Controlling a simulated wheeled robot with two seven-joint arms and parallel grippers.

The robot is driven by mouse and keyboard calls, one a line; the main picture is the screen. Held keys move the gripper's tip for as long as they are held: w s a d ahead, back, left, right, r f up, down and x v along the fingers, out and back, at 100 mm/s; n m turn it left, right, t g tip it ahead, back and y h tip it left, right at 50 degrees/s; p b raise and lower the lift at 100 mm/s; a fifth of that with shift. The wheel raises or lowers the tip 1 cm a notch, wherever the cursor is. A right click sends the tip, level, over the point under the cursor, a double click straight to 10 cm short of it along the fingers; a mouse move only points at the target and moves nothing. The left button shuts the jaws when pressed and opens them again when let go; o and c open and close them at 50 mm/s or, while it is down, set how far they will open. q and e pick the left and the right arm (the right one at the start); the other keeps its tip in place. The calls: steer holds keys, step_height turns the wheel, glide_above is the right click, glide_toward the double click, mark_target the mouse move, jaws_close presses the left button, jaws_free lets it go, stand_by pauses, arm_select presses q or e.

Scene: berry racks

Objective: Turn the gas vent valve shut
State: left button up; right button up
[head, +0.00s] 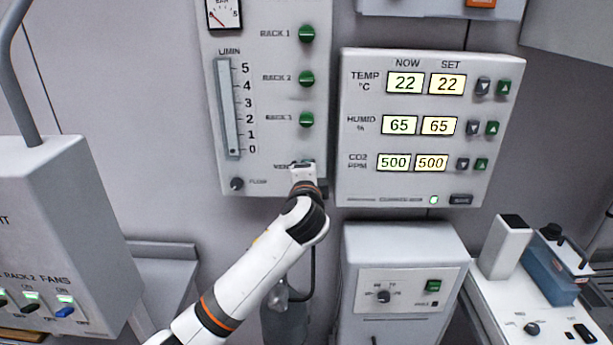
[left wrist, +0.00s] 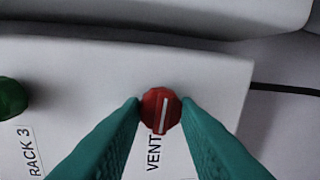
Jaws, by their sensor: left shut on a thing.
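The gas vent valve is a red knob with a white line (left wrist: 161,110) beside the VENT label (left wrist: 154,152) in the left wrist view. Its line runs almost along the lettering, slightly tilted. My left gripper (left wrist: 162,102) has its teal fingers on both sides of the knob, shut on it. In the head view my left gripper (head: 303,172) is at the bottom right of the gas panel (head: 272,120) and hides most of the vent knob. My right gripper is out of view.
Green knobs for rack 1 (head: 307,34), rack 2 (head: 307,78) and rack 3 (head: 306,119) sit above the vent. A flow tube (head: 228,108) is on the panel's left. The climate panel (head: 428,128) is close on the right, with a grey box (head: 400,250) below it.

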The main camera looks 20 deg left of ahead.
arm_select(q)
steer(key=shift+f+n, duration=0.15)
steer(key=shift+n, duration=0.25)
steer(key=o, duration=1)
steer(key=shift+s, duration=0.1)
steer(key=b+v, duration=0.3)
steer(key=v, duration=0.9)
